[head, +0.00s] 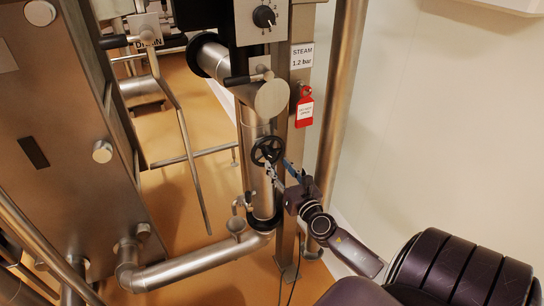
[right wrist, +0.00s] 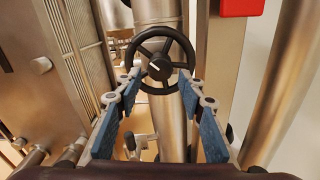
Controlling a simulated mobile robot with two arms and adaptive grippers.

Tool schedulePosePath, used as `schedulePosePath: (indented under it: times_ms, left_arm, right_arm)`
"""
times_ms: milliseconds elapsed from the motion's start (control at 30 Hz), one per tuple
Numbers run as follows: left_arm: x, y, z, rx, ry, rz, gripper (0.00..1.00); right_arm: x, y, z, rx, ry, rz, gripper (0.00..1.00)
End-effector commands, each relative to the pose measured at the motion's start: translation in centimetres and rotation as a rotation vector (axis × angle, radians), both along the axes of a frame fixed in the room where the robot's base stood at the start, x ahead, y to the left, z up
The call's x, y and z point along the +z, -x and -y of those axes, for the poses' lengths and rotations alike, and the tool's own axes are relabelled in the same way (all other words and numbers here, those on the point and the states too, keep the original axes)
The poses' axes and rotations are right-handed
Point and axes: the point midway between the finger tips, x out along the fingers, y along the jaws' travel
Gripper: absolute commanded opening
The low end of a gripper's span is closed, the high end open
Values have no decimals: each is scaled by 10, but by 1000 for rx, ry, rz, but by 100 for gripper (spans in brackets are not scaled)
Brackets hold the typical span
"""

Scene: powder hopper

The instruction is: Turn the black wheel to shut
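The black wheel (head: 268,150) is a small spoked handwheel on the upright steel pipe, below the STEAM sign. It also shows in the right wrist view (right wrist: 160,68), with a short white mark on its hub. My right gripper (head: 279,168) reaches in from the lower right, at the wheel's lower side. In the right wrist view its two blue-padded fingers (right wrist: 160,77) are apart, with the tips at the left and right of the wheel's lower rim. I cannot tell whether they touch it. My left gripper is not in view.
A red tag (head: 304,107) hangs right of the wheel, below the STEAM 1.2 bar sign (head: 302,56). A steel lever valve (head: 262,90) sits above the wheel. A bent pipe (head: 200,262) runs below. A pale wall (head: 440,130) is on the right.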

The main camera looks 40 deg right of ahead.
Motion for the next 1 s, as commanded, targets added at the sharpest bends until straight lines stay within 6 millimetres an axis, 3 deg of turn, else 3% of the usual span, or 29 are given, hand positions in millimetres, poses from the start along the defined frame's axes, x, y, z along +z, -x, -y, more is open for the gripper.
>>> schedulePosePath:
  times_ms: [200,400,767,1000]
  left_arm:
    - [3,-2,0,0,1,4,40]
    - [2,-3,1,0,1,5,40]
    - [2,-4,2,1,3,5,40]
    - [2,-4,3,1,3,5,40]
  right_arm:
    - [2,-31,10,-1,-1,2,36]
    - [0,-47,15,-1,-2,1,36]
    - [0,-52,17,-1,-3,0,36]
    - [0,-51,17,-1,-3,0,13]
